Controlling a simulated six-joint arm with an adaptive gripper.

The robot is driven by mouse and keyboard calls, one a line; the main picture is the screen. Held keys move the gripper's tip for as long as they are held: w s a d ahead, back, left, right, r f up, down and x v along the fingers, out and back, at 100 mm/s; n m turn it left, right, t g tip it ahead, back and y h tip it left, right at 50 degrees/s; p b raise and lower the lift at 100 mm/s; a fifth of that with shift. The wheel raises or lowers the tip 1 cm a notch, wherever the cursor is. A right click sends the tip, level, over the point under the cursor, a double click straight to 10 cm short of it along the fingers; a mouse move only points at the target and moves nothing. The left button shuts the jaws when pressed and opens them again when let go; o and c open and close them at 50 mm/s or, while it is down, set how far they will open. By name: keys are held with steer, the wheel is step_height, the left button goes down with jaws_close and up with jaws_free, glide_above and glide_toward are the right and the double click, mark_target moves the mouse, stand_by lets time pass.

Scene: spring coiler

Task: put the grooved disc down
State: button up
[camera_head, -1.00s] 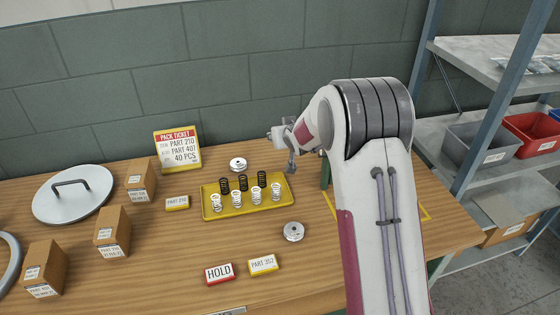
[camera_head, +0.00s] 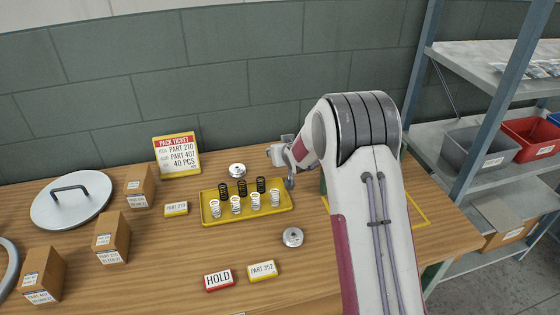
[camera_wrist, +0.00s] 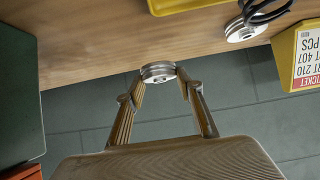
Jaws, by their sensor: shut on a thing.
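My gripper (camera_wrist: 160,84) is shut on a small silver grooved disc (camera_wrist: 158,70), held between its fingertips in the wrist view. In that view the disc overlaps the line where the wooden table meets the wall; I cannot tell whether it touches the table. In the head view my gripper (camera_head: 290,179) is partly visible right of the yellow tray's back corner, and the held disc cannot be made out. Two similar discs lie on the table: one behind the tray (camera_head: 237,170), also in the wrist view (camera_wrist: 246,31), and one in front of it (camera_head: 293,237).
The yellow tray (camera_head: 228,216) holds several black and white springs. A pack ticket (camera_head: 177,154) stands behind it. HOLD (camera_head: 219,280) and PART 352 (camera_head: 262,271) signs are in front. A yellow outline (camera_head: 415,208) marks the table's right, partly behind my arm. Cartons stand left.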

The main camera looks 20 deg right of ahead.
steer(key=shift+f, duration=1.95)
steer(key=shift+f, duration=0.15)
steer(key=o, duration=1.5)
steer(key=shift+c, duration=0.2)
steer(key=shift+s+r, duration=0.3)
steer(key=shift+r, duration=0.05)
steer(key=v, duration=1.1)
steer(key=shift+s, duration=0.1)
steer(key=shift+r, duration=0.1)
